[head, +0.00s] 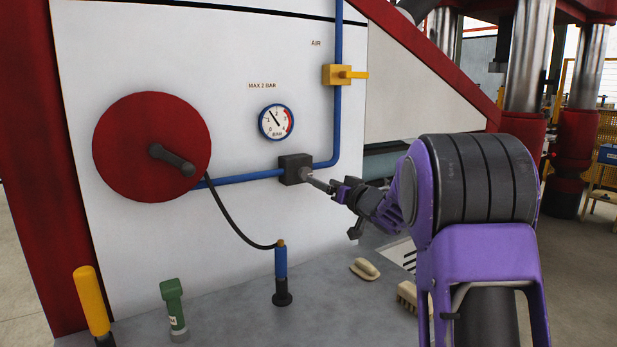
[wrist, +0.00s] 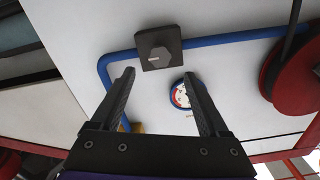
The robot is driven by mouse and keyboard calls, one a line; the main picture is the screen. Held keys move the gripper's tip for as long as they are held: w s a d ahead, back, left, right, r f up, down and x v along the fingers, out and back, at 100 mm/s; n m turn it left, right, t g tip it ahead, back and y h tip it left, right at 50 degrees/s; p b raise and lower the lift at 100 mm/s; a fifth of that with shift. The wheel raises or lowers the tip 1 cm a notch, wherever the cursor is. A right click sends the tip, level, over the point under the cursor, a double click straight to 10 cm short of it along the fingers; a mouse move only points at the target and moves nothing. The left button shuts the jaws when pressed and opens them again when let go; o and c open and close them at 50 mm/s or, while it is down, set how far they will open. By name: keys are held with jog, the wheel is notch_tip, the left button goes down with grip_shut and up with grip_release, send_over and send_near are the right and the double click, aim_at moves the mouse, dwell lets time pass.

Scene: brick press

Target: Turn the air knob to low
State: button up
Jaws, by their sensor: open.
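The air knob (head: 305,173) is a small grey knob on a dark block (head: 290,162) in the blue air pipe. The knob also shows in the wrist view (wrist: 154,57), face-on against its block. My gripper (head: 318,183) is open and empty, its tips close to the knob in the head view. In the wrist view my fingertips (wrist: 158,73) sit on either side of a gap, with the knob just beyond it. I cannot tell the exact distance. The pressure gauge (head: 276,122) has its needle pointing up-left; my right finger partly covers it in the wrist view.
A yellow valve (head: 337,75) marked AIR sits above, its handle sideways. A red reel (head: 148,147) is at left.

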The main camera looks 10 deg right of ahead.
aim_at(307, 174)
jog(key=x, duration=0.8)
jog(key=shift+w, duration=0.2)
grip_shut()
